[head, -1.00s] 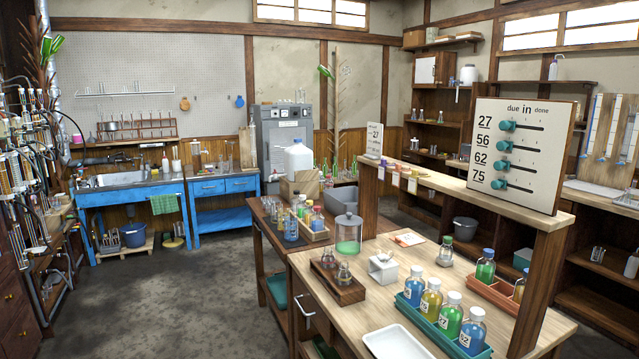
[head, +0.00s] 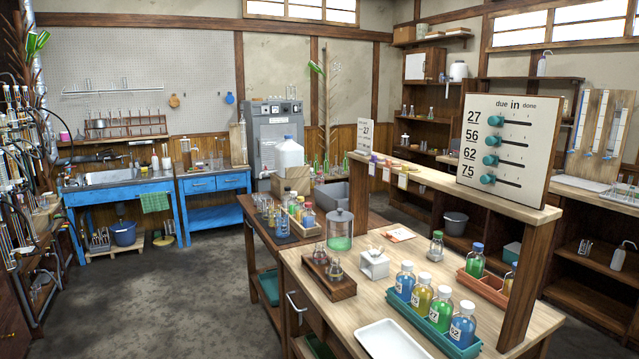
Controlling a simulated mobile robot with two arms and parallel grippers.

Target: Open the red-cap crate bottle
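Neither of my grippers is in view. An orange crate (head: 484,290) on the near bench holds a green bottle (head: 475,264) with a bluish cap and another bottle, partly hidden behind the shelf post. A teal crate (head: 434,335) in front holds several numbered bottles with pale caps, two blue (head: 404,284), one yellow (head: 421,298) and one green (head: 440,312).
The "due in done" board (head: 510,150) stands on the raised shelf. The floor at left (head: 170,300) is clear.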

